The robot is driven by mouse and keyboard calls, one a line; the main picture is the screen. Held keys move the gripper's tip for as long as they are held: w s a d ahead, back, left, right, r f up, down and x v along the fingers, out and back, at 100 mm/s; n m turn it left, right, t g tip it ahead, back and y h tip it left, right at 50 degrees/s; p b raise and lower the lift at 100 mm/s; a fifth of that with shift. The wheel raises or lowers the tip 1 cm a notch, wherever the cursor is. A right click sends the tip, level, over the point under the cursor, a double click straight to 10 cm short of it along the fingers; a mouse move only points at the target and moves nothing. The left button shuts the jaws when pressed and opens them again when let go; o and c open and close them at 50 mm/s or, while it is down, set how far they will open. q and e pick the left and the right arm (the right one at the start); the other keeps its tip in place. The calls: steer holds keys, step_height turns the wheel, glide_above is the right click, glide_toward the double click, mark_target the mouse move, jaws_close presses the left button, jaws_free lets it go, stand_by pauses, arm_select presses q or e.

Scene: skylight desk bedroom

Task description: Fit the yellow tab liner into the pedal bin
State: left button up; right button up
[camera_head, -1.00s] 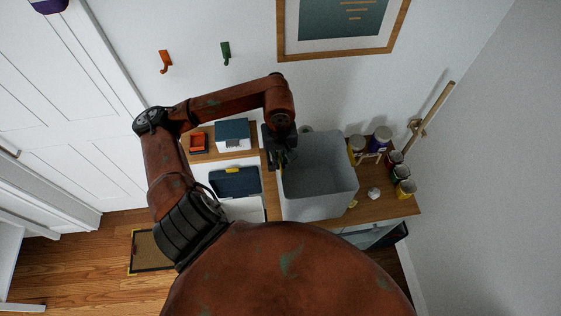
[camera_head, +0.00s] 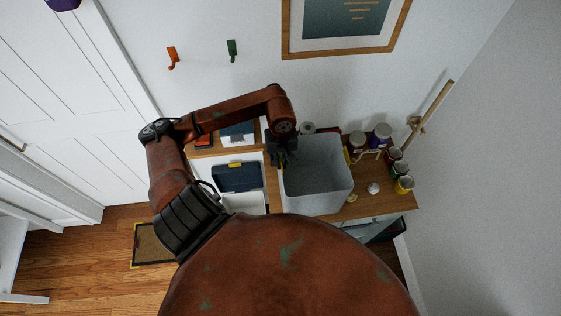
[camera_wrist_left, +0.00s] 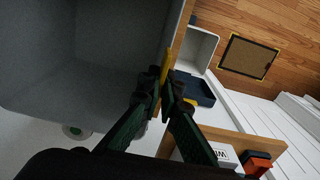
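The liner is an open grey box (camera_head: 318,180) right of my left gripper (camera_head: 284,157) in the head view. It also fills the upper left of the wrist view (camera_wrist_left: 85,50). Its upright yellow tab (camera_wrist_left: 167,68) is between the fingertips of my left gripper (camera_wrist_left: 164,88), which look closed on it. The pedal bin (camera_head: 243,204) is white, with a raised dark blue lid (camera_head: 237,178) carrying a yellow piece. The bin stands left of the liner, apart from it. I cannot tell whether the liner touches the bench. My right gripper is out of view.
The wooden bench (camera_head: 392,203) holds several paint cans (camera_head: 380,135) and a crumpled white piece (camera_head: 373,188) right of the liner. A white-and-blue box (camera_head: 240,137) and an orange tray (camera_head: 204,141) sit behind the bin. A framed mat (camera_head: 153,244) lies on the floor.

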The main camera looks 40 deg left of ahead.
arm_select(q)
steer(key=shift+o, duration=0.8)
steer(key=shift+w, duration=0.15)
steer(key=o, duration=0.3)
steer(key=shift+r+p, duration=0.25)
steer(key=shift+p, duration=0.2)
step_height(320, 180, up, 11)
steer(key=b, duration=0.5)
steer(key=shift+t+y, duration=0.3)
steer(key=shift+y, duration=0.3)
steer(key=f+b, duration=0.4)
steer(key=f, duration=0.1)
steer(key=f+b, duration=0.4)
steer(key=f, duration=0.1)
steer(key=shift+s+d+f, duration=0.15)
steer(key=shift+s+f, duration=0.05)
steer(key=f+p, duration=0.1)
steer(key=f, duration=0.3)
steer(key=f+p, duration=0.1)
steer(key=f, duration=0.2)
steer(key=shift+a+f, duration=0.2)
steer(key=shift+f, duration=0.2)
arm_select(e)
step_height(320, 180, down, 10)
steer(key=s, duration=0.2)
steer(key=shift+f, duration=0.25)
